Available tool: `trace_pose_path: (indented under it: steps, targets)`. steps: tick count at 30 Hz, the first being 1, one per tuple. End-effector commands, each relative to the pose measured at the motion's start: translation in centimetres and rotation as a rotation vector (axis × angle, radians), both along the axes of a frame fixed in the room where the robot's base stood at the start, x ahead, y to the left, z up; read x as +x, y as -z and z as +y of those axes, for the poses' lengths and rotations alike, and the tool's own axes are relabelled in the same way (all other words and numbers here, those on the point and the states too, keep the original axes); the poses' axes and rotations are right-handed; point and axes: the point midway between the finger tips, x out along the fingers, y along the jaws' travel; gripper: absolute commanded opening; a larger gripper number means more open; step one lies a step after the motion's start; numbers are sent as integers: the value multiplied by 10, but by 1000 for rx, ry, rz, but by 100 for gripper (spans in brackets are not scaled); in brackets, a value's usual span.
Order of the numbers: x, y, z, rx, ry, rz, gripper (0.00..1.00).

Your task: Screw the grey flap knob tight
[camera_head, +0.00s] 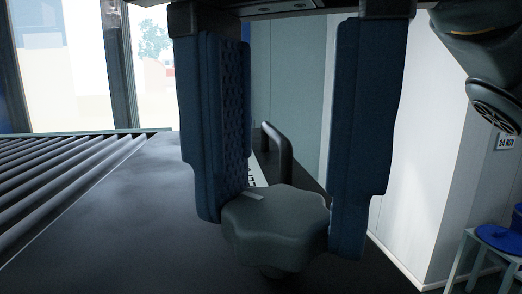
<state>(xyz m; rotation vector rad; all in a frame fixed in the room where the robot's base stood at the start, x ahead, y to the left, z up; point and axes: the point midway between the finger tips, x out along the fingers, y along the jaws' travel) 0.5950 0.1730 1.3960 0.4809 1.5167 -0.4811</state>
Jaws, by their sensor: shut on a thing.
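The grey flap knob (276,228) is a dark grey, lobed knob with a light mark on its top near the left edge. It stands low in the middle of the view, on a short stem above a dark surface (120,215). My gripper (277,225) reaches down from the top with two blue padded fingers, one on each side of the knob. The fingertips are shut on the knob's left and right sides. The lower part of the stem is mostly hidden under the knob.
A dark bar handle (280,150) rises just behind the knob, between the fingers. A roller conveyor (60,180) lies at the left. A white wall panel (430,150) stands at the right, with a stool (490,250) holding a blue object. Part of the dark surface left of the fingers is clear.

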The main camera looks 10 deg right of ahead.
Motion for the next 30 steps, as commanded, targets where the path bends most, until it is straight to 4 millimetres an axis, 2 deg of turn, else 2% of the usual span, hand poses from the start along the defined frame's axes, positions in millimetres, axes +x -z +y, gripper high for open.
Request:
trace_pose_path:
  steps: [30]
  targets:
    - [-2,-1,-1,1,965,0,13]
